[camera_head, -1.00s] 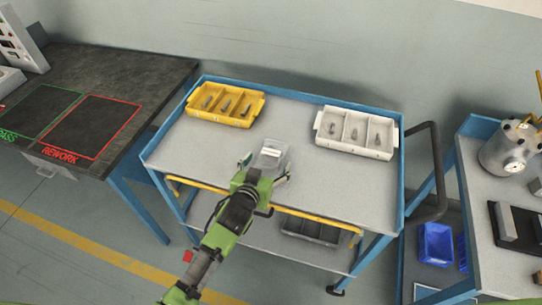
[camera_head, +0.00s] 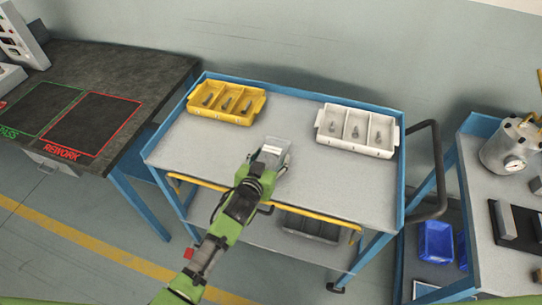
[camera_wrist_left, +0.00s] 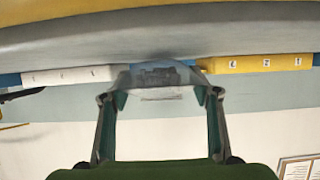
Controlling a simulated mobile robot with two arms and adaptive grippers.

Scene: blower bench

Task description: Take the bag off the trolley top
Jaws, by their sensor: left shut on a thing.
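The bag (camera_head: 278,146) is clear with a white label, over the middle of the trolley top (camera_head: 330,180). My left gripper (camera_head: 270,160) is shut on the bag from its near side. In the left wrist view the bag (camera_wrist_left: 155,77) sits between the two fingertips, with something dark inside it. I cannot tell whether its underside touches the trolley top. My right gripper is not in view.
A yellow divided tray (camera_head: 227,117) and a white divided tray (camera_head: 357,148), each holding small parts, stand along the back of the trolley. A dark bench with a red REWORK square (camera_head: 92,128) is at left. Another trolley with a metal pot (camera_head: 510,150) is at right.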

